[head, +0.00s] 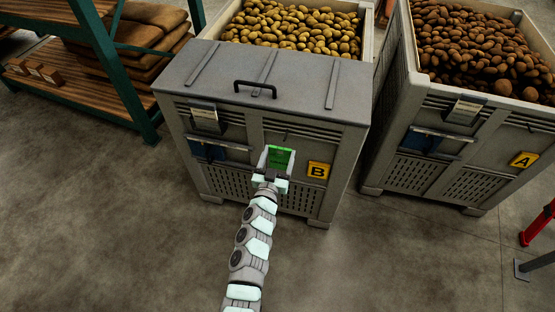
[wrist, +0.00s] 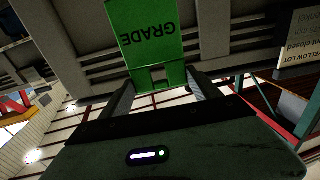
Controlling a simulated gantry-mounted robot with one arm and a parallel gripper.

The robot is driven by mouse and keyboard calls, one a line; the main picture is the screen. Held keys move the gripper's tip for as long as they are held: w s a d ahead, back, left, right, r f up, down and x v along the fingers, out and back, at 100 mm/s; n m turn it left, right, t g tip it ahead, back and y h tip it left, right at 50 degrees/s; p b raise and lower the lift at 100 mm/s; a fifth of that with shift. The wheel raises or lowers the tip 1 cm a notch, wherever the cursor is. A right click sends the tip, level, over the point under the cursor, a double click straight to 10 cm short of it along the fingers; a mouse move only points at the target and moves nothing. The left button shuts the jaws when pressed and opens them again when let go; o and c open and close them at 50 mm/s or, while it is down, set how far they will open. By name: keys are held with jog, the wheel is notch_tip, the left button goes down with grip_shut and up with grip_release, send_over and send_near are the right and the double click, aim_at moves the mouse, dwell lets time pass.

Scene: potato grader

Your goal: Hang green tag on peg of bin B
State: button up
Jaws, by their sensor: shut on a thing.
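A green tag (head: 279,157) is held in front of the front wall of bin B (head: 230,185), left of the yellow B plate (head: 317,171). My gripper (head: 273,176) is shut on the tag's lower end in the head view. The wrist view shows the tag (wrist: 148,38) with the word GRADE upside down, its narrow end with a slot between my two fingers (wrist: 160,80). I cannot make out the peg of bin B; the tag and gripper cover part of the wall. Whether the tag touches the bin is unclear.
A grey lid (head: 262,80) with a black handle (head: 256,88) covers the front of bin B. A label card (head: 204,112) and a blue latch-like part (head: 208,151) are on its left front. Bin A (head: 440,150) stands right. A shelf (head: 110,80) stands left. The near floor is clear.

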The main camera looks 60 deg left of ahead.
jog(key=shift+f+b+x, duration=0.3)
jog(key=shift+b+x, duration=0.5)
jog(key=shift+x, duration=0.45)
jog(key=shift+f+b+x, duration=0.3)
jog(key=shift+b+x, duration=0.5)
jog(key=shift+x, duration=0.4)
jog(key=shift+f+b+x, duration=0.3)
jog(key=shift+b+x, duration=0.5)
jog(key=shift+x, duration=0.45)
jog(key=o, duration=1.4)
jog(key=shift+o, duration=0.2)
jog(key=p+v, duration=0.2)
jog(key=v, duration=0.8)
jog(key=shift+s+d+p, duration=0.2)
jog(key=shift+d+p, duration=0.05)
jog(key=shift+p, duration=0.05)
